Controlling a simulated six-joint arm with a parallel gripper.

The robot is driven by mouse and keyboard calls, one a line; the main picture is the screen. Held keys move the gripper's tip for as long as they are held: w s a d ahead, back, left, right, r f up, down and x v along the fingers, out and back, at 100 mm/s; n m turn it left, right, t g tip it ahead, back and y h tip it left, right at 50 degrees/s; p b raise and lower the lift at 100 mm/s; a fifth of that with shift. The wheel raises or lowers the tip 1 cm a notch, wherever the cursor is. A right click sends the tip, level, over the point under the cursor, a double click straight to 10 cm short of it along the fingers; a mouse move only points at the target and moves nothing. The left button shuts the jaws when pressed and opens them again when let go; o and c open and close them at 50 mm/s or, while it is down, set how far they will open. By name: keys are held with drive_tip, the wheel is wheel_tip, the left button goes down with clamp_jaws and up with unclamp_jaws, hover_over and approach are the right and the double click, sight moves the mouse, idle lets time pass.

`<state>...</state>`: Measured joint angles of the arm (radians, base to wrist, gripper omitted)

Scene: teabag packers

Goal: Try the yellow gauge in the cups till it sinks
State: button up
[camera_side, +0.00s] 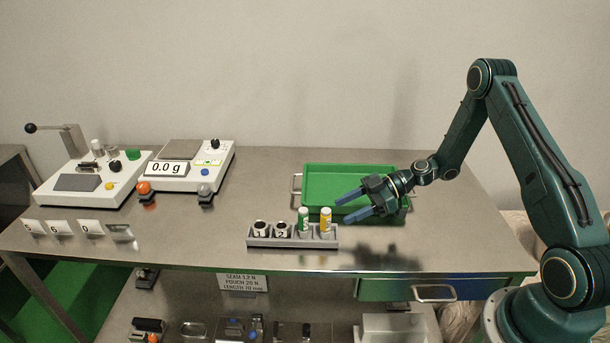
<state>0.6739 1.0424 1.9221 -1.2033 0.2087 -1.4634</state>
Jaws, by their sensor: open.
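The yellow gauge (326,216), a small yellow and white cylinder, stands upright at the right end of a grey rack (251,242). A green and white cylinder (303,214) stands just left of it. Two white cups with dark tops sit in the rack's left part: cup 1 (260,228) and cup 2 (281,229). Whether more cups lie under the two cylinders I cannot tell. My gripper (344,208) is open and empty, its blue fingers pointing left, just right of the yellow gauge and apart from it in the picture.
A green tray (330,171) lies behind my gripper. A scale (190,165) reading 0.0 g and a control box with a lever (88,180) stand at the left. Several number cards (62,227) line the front left.

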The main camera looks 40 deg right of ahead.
sight(326, 217)
drive_tip(key=shift+x, duration=0.8)
drive_tip(key=shift+x, duration=2.6)
drive_tip(key=shift+r, duration=0.1)
drive_tip(key=c, duration=1.1)
drive_tip(key=shift+r, duration=0.15)
wheel_tip(326, 217, up, 20)
drive_tip(key=shift+f, duration=0.1)
